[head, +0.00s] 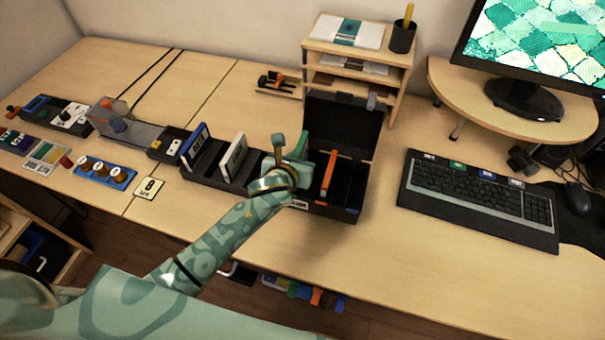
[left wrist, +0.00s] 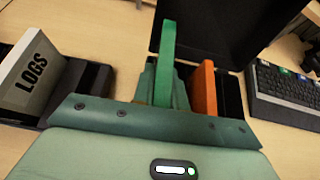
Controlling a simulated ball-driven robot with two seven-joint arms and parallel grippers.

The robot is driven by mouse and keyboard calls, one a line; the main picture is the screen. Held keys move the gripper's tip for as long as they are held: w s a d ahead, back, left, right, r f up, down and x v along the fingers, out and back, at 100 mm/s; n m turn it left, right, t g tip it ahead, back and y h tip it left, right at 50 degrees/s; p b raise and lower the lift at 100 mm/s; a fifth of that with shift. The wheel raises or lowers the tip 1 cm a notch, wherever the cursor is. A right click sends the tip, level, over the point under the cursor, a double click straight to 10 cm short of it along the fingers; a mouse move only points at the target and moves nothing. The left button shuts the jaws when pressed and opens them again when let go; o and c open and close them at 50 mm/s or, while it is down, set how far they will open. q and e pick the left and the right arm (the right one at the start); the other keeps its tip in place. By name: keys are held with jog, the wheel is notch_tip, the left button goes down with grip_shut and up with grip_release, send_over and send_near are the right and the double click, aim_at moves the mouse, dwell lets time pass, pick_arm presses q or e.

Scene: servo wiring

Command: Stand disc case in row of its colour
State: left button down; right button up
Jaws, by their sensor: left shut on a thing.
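My left gripper (head: 293,165) is shut on a green disc case, which shows in the head view (head: 304,146) and edge-on in the left wrist view (left wrist: 168,62). The case is upright, at the left side of an open black box (head: 350,212); I cannot tell whether it touches the box. An orange disc case (head: 328,174) stands in that box, right of my gripper, and also shows in the left wrist view (left wrist: 205,88). A white case marked LOGS (head: 235,155) and a blue case (head: 195,145) stand in black holders to the left. My right gripper is not in view.
The box's raised lid (head: 343,122) stands behind. A wooden shelf (head: 355,45) is at the back, a keyboard (head: 480,197) to the right. Small devices, including a blue block with knobs (head: 105,173), lie at the left. The table front is mostly clear.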

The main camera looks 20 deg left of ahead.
pick_arm(q)
jog(key=f, duration=0.1)
jog(key=f+b, duration=0.1)
jog(key=f, duration=0.1)
jog(key=f+b, duration=0.1)
jog(key=shift+d+f, duration=0.25)
jog(key=shift+f, duration=0.25)
jog(key=shift+a, duration=0.1)
jog(key=c, duration=1.4)
grip_release()
jog(key=shift+s+r, duration=0.1)
jog(key=shift+r, duration=0.15)
jog(key=p+v, duration=0.4)
jog(key=v, duration=0.7)
jog(key=shift+s, duration=0.4)
